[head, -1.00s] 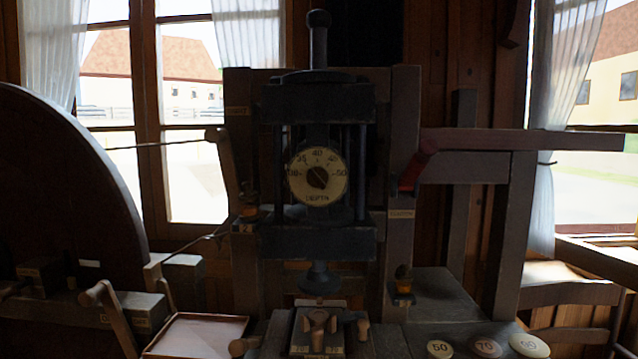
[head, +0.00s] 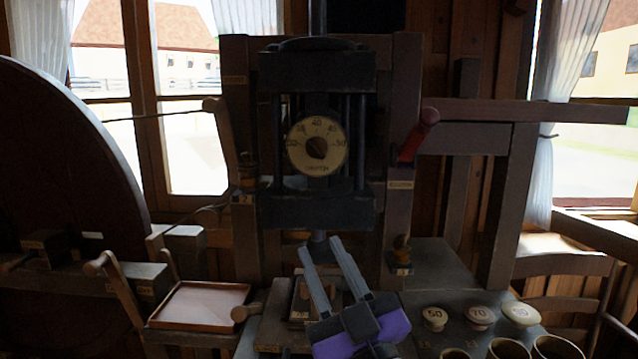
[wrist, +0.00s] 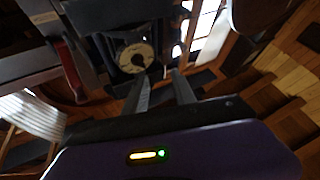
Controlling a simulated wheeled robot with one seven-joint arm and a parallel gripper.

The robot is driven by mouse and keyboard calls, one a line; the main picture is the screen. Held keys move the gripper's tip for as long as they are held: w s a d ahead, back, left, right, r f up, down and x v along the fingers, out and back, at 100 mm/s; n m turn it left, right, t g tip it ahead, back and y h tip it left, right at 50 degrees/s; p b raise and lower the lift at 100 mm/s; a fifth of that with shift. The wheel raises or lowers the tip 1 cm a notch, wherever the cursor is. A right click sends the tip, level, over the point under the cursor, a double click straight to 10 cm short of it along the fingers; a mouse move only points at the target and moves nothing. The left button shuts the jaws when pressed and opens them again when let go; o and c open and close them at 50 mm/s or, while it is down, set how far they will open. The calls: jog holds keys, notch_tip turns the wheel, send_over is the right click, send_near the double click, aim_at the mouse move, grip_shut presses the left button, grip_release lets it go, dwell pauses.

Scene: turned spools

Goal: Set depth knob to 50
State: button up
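The depth knob is the dark pointer at the middle of a round cream dial (head: 317,127) on the front of the dark press. The dial reads 30 at left, 40 at top and 50 at right, with "DEPTH" lettering below. The exact pointer direction is hard to make out. The dial also shows in the wrist view (wrist: 136,57), beyond the fingers. My gripper (head: 338,250), with grey fingers and a purple body, is below the dial, in front of the press's lower part. Its fingers are apart with nothing seen between them, and it does not touch the dial.
A red-handled lever (head: 416,136) stands right of the dial. A wooden lever (head: 222,140) stands to its left. A shallow tray (head: 200,306) lies low at left.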

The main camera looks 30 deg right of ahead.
aim_at(318, 152)
jog(key=w+d+r+n+h, duration=0.1)
jog(key=w+r+n, duration=0.15)
jog(key=r, duration=0.45)
jog(key=w+d+r+n+h, duration=0.1)
jog(key=w+d+r, duration=0.15)
jog(key=r, duration=0.45)
jog(key=w+d+g, duration=0.1)
jog(key=w, duration=0.2)
jog(key=w+d+f+g+h+p, duration=0.1)
jog(key=w+d, duration=0.1)
jog(key=w+d+f+g, duration=0.1)
jog(key=w, duration=0.2)
jog(key=shift+w+d+f+h+p, duration=0.1)
jog(key=shift+w+d+h+p, duration=0.2)
jog(key=shift+c, duration=0.4)
grip_shut()
